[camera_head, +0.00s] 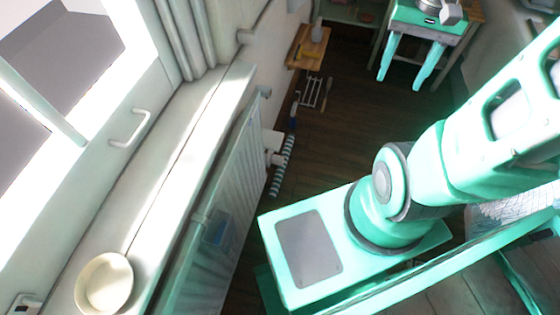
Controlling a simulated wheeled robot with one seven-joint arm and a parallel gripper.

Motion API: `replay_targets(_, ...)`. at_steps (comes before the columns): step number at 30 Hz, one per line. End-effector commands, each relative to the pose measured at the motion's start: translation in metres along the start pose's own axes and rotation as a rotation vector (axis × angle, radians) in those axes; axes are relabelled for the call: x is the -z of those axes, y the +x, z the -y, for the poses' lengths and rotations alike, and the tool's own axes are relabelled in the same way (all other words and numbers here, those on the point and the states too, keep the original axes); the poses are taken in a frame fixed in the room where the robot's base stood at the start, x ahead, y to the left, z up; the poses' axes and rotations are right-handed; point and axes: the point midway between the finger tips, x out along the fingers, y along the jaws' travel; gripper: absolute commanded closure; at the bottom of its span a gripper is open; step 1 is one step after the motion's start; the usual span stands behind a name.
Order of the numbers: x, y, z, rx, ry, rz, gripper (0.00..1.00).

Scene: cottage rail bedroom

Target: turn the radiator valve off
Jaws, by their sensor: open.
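The radiator (225,205) is a pale ribbed panel under the window sill, running away from me on the left of the picture. A small white fitting (273,142) sticks out near its far end, low down; I cannot tell for sure whether it is the valve, or how it is turned. My gripper is outside the picture. My arm rises from its mount at the lower middle and leaves at the upper right.
A cream bowl (104,284) stands on the sill (150,215). A striped long object (282,165) lies beyond the radiator. A small wooden table (308,47) and a teal-legged stool (428,30) stand farther back. Dark wooden floor (345,125) between them is mostly clear.

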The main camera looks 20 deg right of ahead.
Motion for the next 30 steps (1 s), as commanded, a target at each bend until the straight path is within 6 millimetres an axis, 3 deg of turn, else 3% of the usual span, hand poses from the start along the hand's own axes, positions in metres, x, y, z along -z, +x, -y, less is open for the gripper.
replay_targets(8,0.075,0.041,0.031,0.015,0.138,0.073,0.45)
replay_targets(14,0.122,0.085,0.051,0.044,0.241,0.134,0.45)
replay_targets(21,0.170,0.154,0.072,0.094,0.375,0.221,0.45)
replay_targets(30,0.208,0.255,0.095,0.177,0.562,0.357,0.45)
